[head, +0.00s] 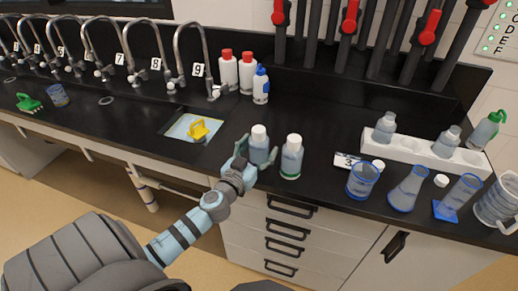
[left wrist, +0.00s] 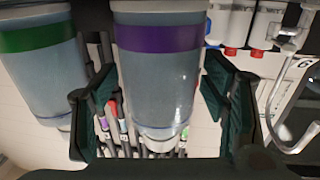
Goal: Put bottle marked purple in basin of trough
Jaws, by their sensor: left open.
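The purple-banded bottle (left wrist: 158,70) stands upright between the fingers of my left gripper in the left wrist view, with a gap on each side. In the head view this bottle (head: 259,148) has a white cap, and my left gripper (head: 254,157) is open around it at the bench's front edge. The green-banded bottle (head: 291,160) stands just to its right; it also shows in the left wrist view (left wrist: 40,70). A sunken basin (head: 178,131) lies left of the bottles, with a yellow object (head: 199,130) in it. My right gripper is not in view.
Red- and blue-capped bottles (head: 261,86) stand behind, beside a row of numbered curved taps (head: 195,45). A white rack (head: 415,152) and glassware, including a blue-rimmed beaker (head: 362,181), are at the right. Dark bench top (head: 228,121) is free between basin and bottles.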

